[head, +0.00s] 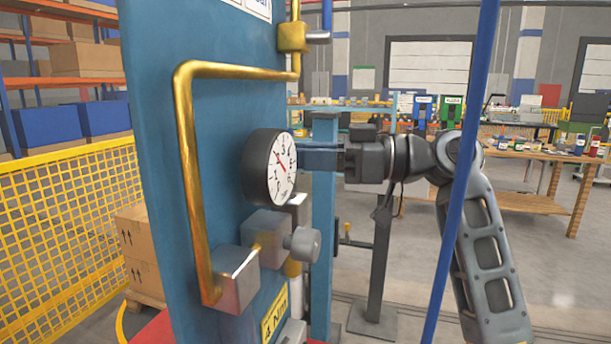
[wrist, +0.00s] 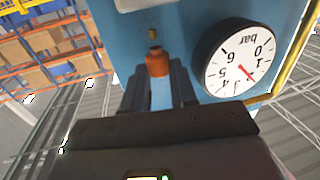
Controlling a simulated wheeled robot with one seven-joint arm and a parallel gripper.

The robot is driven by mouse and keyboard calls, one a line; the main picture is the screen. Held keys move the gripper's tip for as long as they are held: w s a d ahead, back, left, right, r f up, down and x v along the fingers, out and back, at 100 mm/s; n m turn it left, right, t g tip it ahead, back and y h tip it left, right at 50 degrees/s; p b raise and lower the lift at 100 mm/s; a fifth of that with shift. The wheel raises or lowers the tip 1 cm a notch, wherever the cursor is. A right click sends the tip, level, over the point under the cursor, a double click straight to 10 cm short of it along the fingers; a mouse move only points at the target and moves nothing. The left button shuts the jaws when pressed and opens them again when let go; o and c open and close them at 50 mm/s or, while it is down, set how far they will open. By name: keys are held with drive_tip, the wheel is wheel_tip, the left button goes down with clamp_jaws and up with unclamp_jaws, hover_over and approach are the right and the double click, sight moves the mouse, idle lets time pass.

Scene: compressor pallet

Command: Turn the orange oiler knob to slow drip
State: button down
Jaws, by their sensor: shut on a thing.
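The orange oiler knob (wrist: 157,64) shows in the wrist view against the blue panel, with a small brass fitting just above it. My gripper (wrist: 159,78) has one dark finger on each side of the knob's lower part and is shut on it. The knob's marks and drip setting cannot be read. In the head view my arm reaches the panel from the right, behind the pressure gauge, and the knob and fingertips are hidden there.
The round pressure gauge (head: 270,168) sits close beside my gripper, also in the wrist view (wrist: 236,58). A brass pipe (head: 187,150) runs along the blue panel (head: 150,60). A blue upright (head: 462,190) crosses in front of my arm. A yellow mesh fence (head: 60,215) stands left.

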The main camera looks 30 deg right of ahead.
drive_tip(key=shift+w+d+n+g+y+b, duration=0.15)
drive_tip(key=shift+n+g+y+b, duration=0.45)
drive_tip(key=shift+g, duration=0.4)
drive_tip(key=shift+w+n+g+y+b, duration=0.15)
drive_tip(key=shift+n+g+y+b, duration=0.25)
drive_tip(key=shift+n+g+b, duration=0.45)
drive_tip(key=shift+g, duration=0.25)
drive_tip(key=c, duration=1.2)
unclamp_jaws()
drive_tip(key=shift+o, duration=0.2)
drive_tip(key=b+v, duration=0.1)
drive_tip(key=v, duration=0.7)
